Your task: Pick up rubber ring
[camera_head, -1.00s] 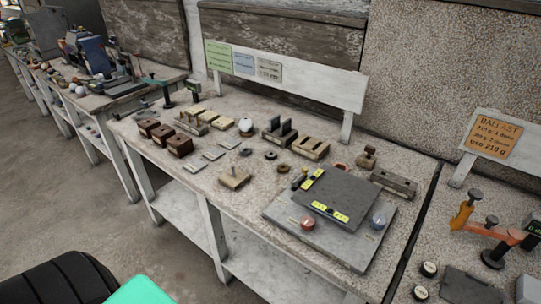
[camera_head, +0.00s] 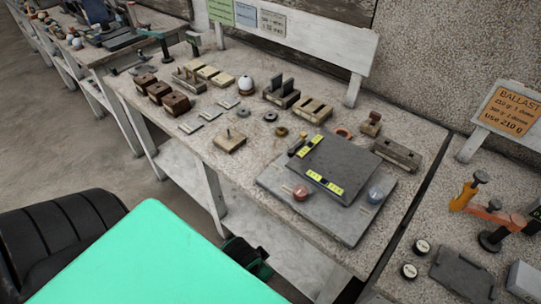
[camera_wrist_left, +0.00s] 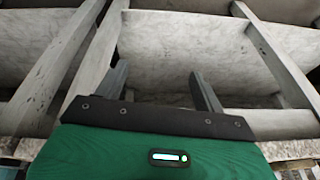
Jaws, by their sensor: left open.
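An orange-red ring (camera_head: 344,132) lies flat on the bench, behind the dark slab. Two small dark rings, one farther back (camera_head: 270,116) and one nearer (camera_head: 281,131), lie left of it; I cannot tell by sight which ring is rubber. My left gripper (camera_head: 250,258) shows partly past my green arm, in front of the bench and below its top, well apart from the rings. In the left wrist view, its two fingers (camera_wrist_left: 162,82) are spread with nothing between them, facing the bench's lower shelf and legs. My right gripper is not in view.
The bench top (camera_head: 222,168) carries wooden blocks, small metal plates and a white ball (camera_head: 246,85). A grey board with a dark slab (camera_head: 335,165), a pink ball (camera_head: 301,193) and a bluish ball (camera_head: 375,195) sits at its front right. Bench legs (camera_head: 213,195) stand near my gripper.

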